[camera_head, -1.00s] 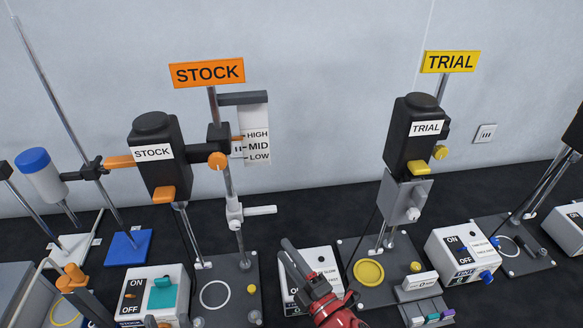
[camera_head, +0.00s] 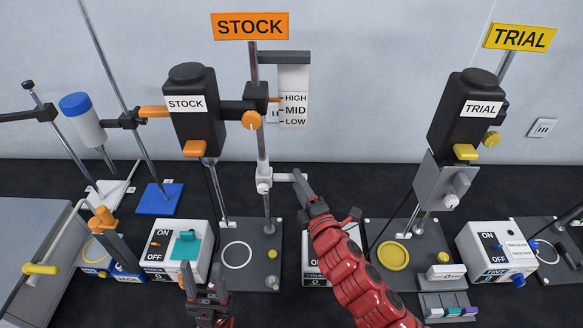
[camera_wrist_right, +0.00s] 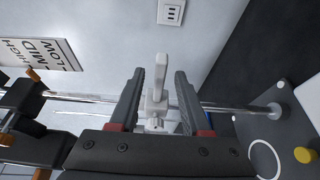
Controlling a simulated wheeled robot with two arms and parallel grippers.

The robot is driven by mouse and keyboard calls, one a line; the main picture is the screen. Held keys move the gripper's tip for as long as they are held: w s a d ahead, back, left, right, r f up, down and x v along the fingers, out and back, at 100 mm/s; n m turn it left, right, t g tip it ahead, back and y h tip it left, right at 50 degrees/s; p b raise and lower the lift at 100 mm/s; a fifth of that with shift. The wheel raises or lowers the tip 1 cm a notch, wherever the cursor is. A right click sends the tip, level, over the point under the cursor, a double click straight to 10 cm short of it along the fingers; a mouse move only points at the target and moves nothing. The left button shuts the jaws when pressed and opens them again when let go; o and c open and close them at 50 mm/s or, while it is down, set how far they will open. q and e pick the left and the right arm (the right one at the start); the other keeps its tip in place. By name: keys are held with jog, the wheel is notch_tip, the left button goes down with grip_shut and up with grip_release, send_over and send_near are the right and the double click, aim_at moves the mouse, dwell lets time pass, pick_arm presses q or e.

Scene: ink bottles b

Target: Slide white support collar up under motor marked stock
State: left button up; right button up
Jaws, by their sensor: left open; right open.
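The black motor marked STOCK (camera_head: 190,125) is clamped on a metal stand rod. The white support collar (camera_head: 264,182) is on that rod, well below the motor's clamp, with its arm sticking out to the right. My right gripper (camera_head: 306,190) is at the end of this arm. In the right wrist view the white collar (camera_wrist_right: 157,92) shows between the two open fingers of my right gripper (camera_wrist_right: 160,75), with no clear contact.
A HIGH/MID/LOW scale (camera_head: 294,100) hangs beside the rod. The TRIAL motor (camera_head: 468,115) stands to the right. A control box (camera_head: 180,250) and base plate (camera_head: 250,260) lie below. A blue-capped bottle (camera_head: 82,115) is at the left.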

jog(key=shift+p+x, duration=0.8)
jog(key=shift+x, duration=2.05)
grip_shut()
